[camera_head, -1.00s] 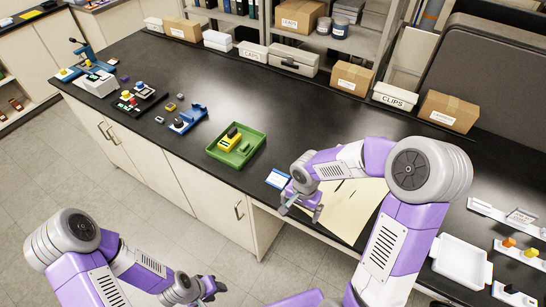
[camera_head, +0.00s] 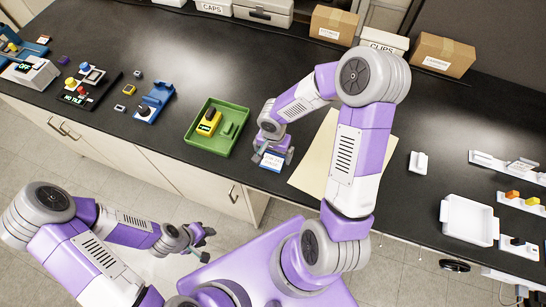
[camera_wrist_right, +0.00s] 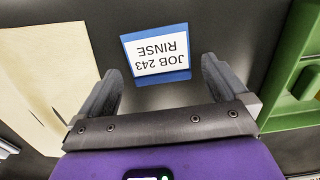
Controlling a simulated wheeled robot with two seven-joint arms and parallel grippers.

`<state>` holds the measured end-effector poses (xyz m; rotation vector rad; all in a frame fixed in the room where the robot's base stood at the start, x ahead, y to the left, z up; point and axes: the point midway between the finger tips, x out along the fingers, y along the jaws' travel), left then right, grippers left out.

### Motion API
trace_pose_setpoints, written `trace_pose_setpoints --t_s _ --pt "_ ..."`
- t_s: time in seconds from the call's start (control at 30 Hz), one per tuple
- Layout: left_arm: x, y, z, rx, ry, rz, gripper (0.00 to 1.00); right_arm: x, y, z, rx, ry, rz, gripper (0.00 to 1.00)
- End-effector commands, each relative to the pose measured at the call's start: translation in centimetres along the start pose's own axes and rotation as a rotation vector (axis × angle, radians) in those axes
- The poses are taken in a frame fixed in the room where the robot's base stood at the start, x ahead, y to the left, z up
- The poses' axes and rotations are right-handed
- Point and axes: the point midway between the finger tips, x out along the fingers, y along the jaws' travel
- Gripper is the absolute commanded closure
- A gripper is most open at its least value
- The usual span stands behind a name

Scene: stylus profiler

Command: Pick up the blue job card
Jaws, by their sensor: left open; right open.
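The blue job card (camera_head: 273,161) lies on the black worktop near its front edge, between the green tray and the beige folder. In the right wrist view the card (camera_wrist_right: 157,54) has a white label reading "JOB 243 RINSE", upside down. My right gripper (camera_head: 272,153) is over the card and partly covers it in the head view. In the wrist view the right gripper (camera_wrist_right: 160,82) is open, its two fingers on either side of the card's near end, with nothing held. My left gripper (camera_head: 203,240) is open and empty, low in front of the bench, away from the card.
The green tray (camera_head: 190,137) with a yellow device (camera_head: 209,123) stands left of the card. The beige folder (camera_head: 310,166) lies to the right. A white tray (camera_head: 445,220) is further right. Boxes line the back. The worktop behind the card is clear.

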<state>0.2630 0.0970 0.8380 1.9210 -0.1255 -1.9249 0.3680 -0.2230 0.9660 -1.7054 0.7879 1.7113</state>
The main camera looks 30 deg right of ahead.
Motion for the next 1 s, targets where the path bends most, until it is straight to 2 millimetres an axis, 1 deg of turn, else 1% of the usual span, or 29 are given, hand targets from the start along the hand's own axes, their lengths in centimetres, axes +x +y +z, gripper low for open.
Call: trace_pose_setpoints --t_s 0.03,0.1,0.37,0.6,0.7,0.9,1.0 --pt "0.17 -0.06 -0.01 0.000 0.000 0.000 0.57 0.76 0.02 0.01 -0.001 -0.001 0.001 0.00" --pt "0.22 -0.08 -0.01 0.000 0.000 0.000 0.57 1.26 0.02 -0.01 -0.001 0.000 0.001 0.00" --pt "0.19 -0.06 0.00 0.000 0.000 0.000 0.57 1.39 -0.01 -0.06 0.001 0.001 0.000 0.00" --pt "0.19 -0.06 0.00 0.000 0.000 0.000 0.57 1.37 0.00 -0.06 0.001 0.001 0.000 0.37" --pt "0.19 -0.06 0.00 0.000 0.000 0.000 0.57 1.37 -0.01 -0.06 0.000 0.001 0.000 0.49" --pt "0.18 -0.06 0.00 0.000 0.000 0.000 0.57 1.29 -0.01 -0.07 0.000 0.002 -0.001 0.50" --pt "0.04 -0.01 0.01 0.000 0.000 0.000 0.57 0.56 -0.03 -0.14 0.001 0.004 -0.001 0.50"
